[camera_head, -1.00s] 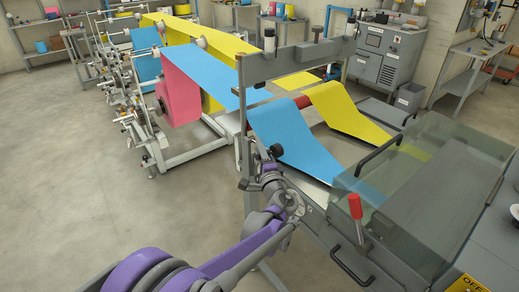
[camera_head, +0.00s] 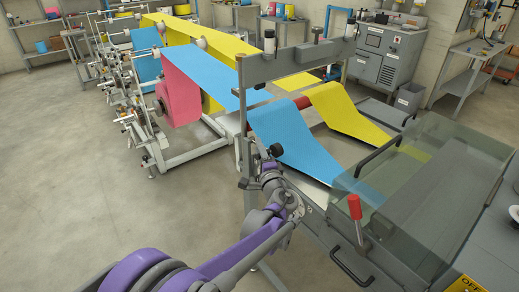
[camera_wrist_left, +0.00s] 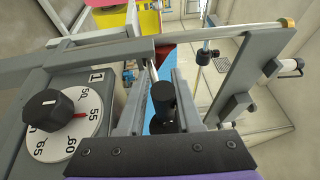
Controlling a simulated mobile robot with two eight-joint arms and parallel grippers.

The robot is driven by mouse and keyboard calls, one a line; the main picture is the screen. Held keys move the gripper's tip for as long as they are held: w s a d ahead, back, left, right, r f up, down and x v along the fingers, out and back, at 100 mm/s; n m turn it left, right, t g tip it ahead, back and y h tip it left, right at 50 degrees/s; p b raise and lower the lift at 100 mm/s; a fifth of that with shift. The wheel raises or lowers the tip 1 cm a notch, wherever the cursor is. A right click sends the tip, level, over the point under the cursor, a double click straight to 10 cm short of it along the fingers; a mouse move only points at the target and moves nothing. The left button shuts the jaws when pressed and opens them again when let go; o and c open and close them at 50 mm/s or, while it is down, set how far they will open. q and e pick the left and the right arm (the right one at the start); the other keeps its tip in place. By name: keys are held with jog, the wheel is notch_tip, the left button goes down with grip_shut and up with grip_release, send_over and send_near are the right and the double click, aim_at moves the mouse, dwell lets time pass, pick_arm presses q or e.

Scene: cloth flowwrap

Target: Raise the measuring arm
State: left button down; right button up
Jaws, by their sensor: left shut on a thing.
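My left gripper (camera_head: 266,172) is at the near left post of the machine frame, below the grey crossbeam (camera_head: 300,60). In the left wrist view its two grey fingers (camera_wrist_left: 163,82) stand on either side of a black cylindrical knob (camera_wrist_left: 163,108), and it is shut on this knob. The knob's link to the measuring arm is partly hidden by the fingers, so I cannot tell which bar is the measuring arm. A white dial (camera_wrist_left: 65,125) with a black knob and a red pointer is left of the fingers in the wrist view. My right gripper is not in view.
Blue film (camera_head: 290,140) and yellow film (camera_head: 345,110) run under the crossbeam toward a clear cover (camera_head: 400,170). A red-handled lever (camera_head: 355,208) stands in front of the cover. Open floor (camera_head: 80,200) lies to the left.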

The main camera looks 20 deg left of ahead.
pick_arm(q)
jog(key=w+a+r+n+g+h+p, duration=0.1)
jog(key=r+g+h+p, duration=0.1)
jog(key=w+a+r+n+g+h+p, duration=0.1)
jog(key=a+r+g+h+p, duration=0.1)
jog(key=g, duration=0.1)
jog(key=w+a+r+n+g+h+p, duration=0.1)
jog(key=r+g+h+p, duration=0.1)
jog(key=g+p, duration=0.1)
jog(key=shift+w+a+r+h, duration=0.25)
jog(key=shift+w+a+h, duration=0.05)
jog(key=shift+h, duration=0.1)
jog(key=shift+w+a, duration=0.15)
jog(key=shift+a, duration=0.2)
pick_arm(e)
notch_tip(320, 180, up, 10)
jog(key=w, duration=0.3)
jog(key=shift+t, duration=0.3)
pick_arm(q)
jog(key=shift+a, duration=0.15)
